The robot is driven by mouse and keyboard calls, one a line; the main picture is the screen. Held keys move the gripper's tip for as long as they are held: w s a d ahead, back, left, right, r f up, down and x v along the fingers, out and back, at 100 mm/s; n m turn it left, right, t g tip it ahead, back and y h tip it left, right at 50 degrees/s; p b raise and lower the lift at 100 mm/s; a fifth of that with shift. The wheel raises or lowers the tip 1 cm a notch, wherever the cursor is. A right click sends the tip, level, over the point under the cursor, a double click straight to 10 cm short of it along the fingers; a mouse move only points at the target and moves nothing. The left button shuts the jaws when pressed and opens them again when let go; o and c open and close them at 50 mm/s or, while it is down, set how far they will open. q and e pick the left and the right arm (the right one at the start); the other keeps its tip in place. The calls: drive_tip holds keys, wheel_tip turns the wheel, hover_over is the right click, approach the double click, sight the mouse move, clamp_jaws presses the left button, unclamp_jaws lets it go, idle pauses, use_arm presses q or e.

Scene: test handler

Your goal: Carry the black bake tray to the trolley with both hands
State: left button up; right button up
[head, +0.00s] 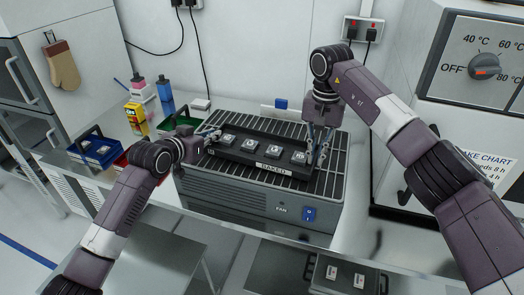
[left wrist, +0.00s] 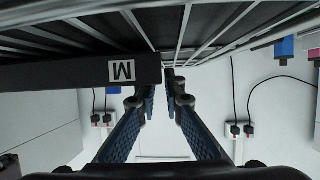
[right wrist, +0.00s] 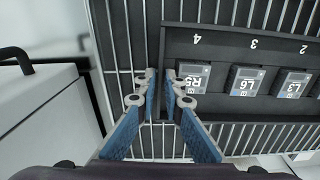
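The black bake tray (head: 257,163) lies on the wire rack of the grey fan unit, with several labelled chips in its pockets and a "BAKED" label on its front. My left gripper (head: 214,136) is at the tray's left end. In the left wrist view its fingertips (left wrist: 169,74) are close together beside the tray end (left wrist: 75,73); the tray partly hides one finger, so its grip is unclear. My right gripper (head: 317,156) points down at the right end. In the right wrist view its fingertips (right wrist: 162,77) straddle the tray's end wall, with almost no gap. I cannot identify the trolley for certain.
The fan unit (head: 245,203) stands on a steel bench. Blue and red bins (head: 95,146), bottles and a yellow box (head: 136,118) are left of it. An oven (head: 470,75) stands at right. Below are a steel surface (head: 160,262) and a dark handled carrier (head: 320,275).

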use_arm(q)
drive_tip(key=shift+c, duration=0.4)
use_arm(e)
drive_tip(key=shift+c, duration=0.4)
use_arm(q)
clamp_jaws()
use_arm(e)
clamp_jaws()
use_arm(q)
drive_tip(key=shift+r, duration=0.25)
use_arm(e)
drive_tip(key=shift+r, duration=0.2)
